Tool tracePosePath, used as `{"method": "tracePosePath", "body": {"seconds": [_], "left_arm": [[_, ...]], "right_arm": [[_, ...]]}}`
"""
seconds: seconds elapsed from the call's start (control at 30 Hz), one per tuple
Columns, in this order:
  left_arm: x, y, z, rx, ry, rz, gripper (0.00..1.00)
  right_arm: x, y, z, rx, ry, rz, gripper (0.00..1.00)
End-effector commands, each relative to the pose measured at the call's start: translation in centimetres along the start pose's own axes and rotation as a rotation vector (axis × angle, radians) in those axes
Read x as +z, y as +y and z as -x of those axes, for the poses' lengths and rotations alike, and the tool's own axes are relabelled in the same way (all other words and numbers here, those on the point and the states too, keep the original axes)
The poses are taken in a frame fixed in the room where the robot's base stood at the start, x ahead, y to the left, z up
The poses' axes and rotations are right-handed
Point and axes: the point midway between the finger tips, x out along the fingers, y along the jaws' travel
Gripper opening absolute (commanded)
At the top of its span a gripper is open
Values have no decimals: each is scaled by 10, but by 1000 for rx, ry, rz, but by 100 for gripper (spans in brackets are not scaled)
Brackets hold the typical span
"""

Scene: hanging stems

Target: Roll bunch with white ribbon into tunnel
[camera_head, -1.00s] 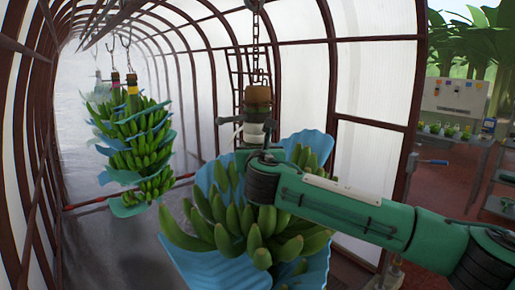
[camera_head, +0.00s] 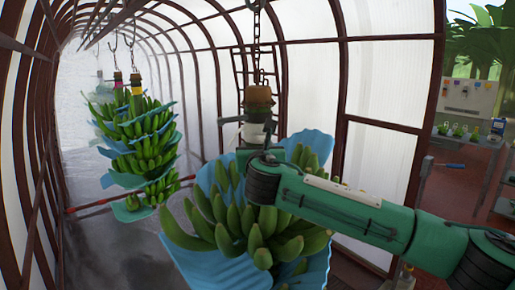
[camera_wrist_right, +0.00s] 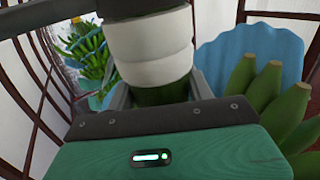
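The bunch with the white ribbon (camera_head: 253,132) hangs upright from a chain in front of me, its green bananas (camera_head: 255,232) partly wrapped in blue sheets. The white ribbon also shows large in the right wrist view (camera_wrist_right: 153,50), wound around the stem. My right gripper (camera_wrist_right: 160,95) has its fingers on both sides of the stem just below the ribbon and appears shut on it; the fingertips are hidden behind the stem. In the head view my right wrist (camera_head: 262,178) covers part of the upper bunch. My left gripper is not in view.
The arched tunnel (camera_head: 195,50) with brown ribs and pale walls stretches ahead. Other bunches (camera_head: 145,140) with blue sheets hang further in at the left, apart from mine; a yellow ribbon marks the nearer one. A bench (camera_head: 465,138) stands outside at the right.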

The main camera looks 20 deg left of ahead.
Motion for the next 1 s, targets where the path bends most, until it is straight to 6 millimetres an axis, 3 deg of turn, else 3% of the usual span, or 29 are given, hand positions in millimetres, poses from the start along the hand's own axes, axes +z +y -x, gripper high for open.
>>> {"method": "tracePosePath", "body": {"seconds": [0.03,0.1,0.13,0.57,1.0], "left_arm": [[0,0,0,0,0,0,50],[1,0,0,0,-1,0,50],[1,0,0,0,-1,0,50],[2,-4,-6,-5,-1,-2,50],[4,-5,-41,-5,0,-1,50]], "right_arm": [[-1,0,0,-1,0,-1,58],[0,0,0,-1,0,-1,72],[0,0,0,-1,0,-1,73],[-1,0,10,0,-2,-2,73],[-4,1,91,3,-3,-2,73]]}}
